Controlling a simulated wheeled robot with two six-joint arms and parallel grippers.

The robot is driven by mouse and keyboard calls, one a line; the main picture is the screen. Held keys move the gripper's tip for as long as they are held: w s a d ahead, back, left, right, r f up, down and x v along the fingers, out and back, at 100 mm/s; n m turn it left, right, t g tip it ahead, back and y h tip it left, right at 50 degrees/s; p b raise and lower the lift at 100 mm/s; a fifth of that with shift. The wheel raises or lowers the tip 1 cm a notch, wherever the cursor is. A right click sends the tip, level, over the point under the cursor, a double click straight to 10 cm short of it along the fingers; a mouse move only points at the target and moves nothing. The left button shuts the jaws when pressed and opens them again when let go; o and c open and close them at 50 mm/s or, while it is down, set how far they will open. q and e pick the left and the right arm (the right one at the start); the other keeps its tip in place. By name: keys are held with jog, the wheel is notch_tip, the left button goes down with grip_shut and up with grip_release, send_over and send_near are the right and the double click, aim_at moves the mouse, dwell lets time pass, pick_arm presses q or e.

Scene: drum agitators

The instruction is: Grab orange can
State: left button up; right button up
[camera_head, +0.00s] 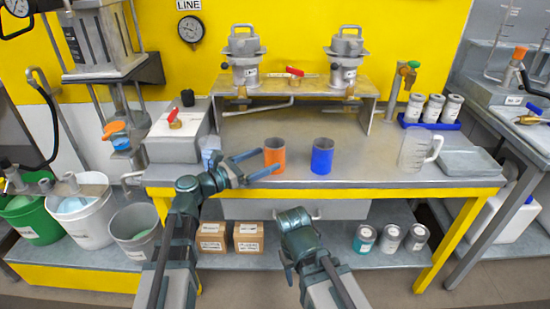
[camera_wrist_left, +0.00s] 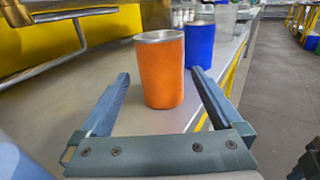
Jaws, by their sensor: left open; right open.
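The orange can (camera_head: 274,156) stands upright on the grey workbench, left of a blue can (camera_head: 322,157). My left gripper (camera_head: 258,164) is open just left of the orange can, its fingers pointing toward it. In the left wrist view the orange can (camera_wrist_left: 160,72) stands ahead, between the lines of the two open fingers (camera_wrist_left: 165,92), and the blue can (camera_wrist_left: 200,42) is behind it to the right. I cannot tell whether a finger touches the orange can. My right gripper (camera_head: 298,216) is low in front of the bench edge, away from the cans, and looks empty.
A clear jug (camera_head: 416,150) and a grey tray (camera_head: 470,161) stand at the right of the bench. A raised shelf (camera_head: 300,87) with two metal pots is at the back. The bench between blue can and jug is clear.

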aim_at(282, 151)
pick_arm(q)
jog(key=shift+x, duration=0.85)
jog(key=shift+w+d, duration=0.1)
jog(key=x, duration=0.5)
jog(key=shift+d+r, duration=0.1)
jog(key=shift+r, duration=0.1)
jog(key=c, duration=1.3)
jog(key=shift+o, duration=0.2)
jog(key=shift+r+p, duration=0.15)
jog(key=shift+p, duration=0.2)
